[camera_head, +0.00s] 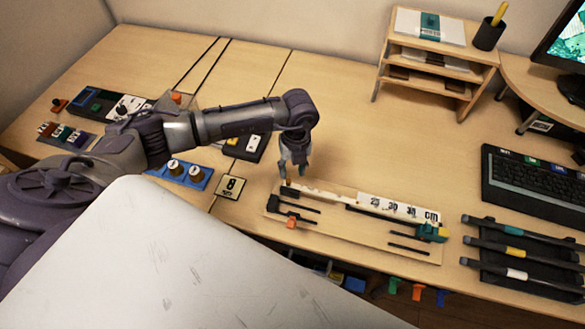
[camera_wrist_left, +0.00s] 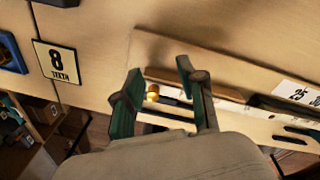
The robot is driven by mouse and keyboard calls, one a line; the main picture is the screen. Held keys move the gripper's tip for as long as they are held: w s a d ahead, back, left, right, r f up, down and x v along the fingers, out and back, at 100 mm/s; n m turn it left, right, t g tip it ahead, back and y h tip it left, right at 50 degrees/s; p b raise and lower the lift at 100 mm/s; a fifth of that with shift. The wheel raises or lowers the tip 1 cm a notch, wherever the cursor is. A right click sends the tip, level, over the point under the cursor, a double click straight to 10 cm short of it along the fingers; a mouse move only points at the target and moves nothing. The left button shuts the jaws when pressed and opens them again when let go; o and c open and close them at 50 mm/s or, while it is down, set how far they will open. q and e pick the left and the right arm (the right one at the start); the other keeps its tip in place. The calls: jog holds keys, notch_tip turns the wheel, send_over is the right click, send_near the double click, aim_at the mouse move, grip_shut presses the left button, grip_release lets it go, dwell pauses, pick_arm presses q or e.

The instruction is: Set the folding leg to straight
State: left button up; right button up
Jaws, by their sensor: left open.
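A light wooden board (camera_head: 340,226) lies on the desk, bearing dark bars and a white scale strip (camera_head: 398,207) marked in cm. I cannot tell for sure which part is the folding leg; a dark bar (camera_head: 298,194) lies at the board's left end. My left gripper (camera_head: 294,174) points down over that left end, open. In the left wrist view its two green-faced fingers (camera_wrist_left: 157,88) stand apart over the board, with a small brass-coloured round part (camera_wrist_left: 152,94) between them. Whether the fingers touch anything is unclear. My right gripper is not in view.
A rack of dark bars (camera_head: 520,255) and a keyboard (camera_head: 535,185) are at right. A wooden shelf (camera_head: 437,65) stands behind. The desk behind the board is clear.

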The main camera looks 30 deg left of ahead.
pick_arm(q)
notch_tip(320, 180, up, 12)
jog(key=shift+w+d+f, duration=0.2)
jog(key=shift+w+f, duration=0.05)
jog(key=shift+w, duration=0.1)
jog(key=shift+f, duration=0.1)
dwell(0.4)
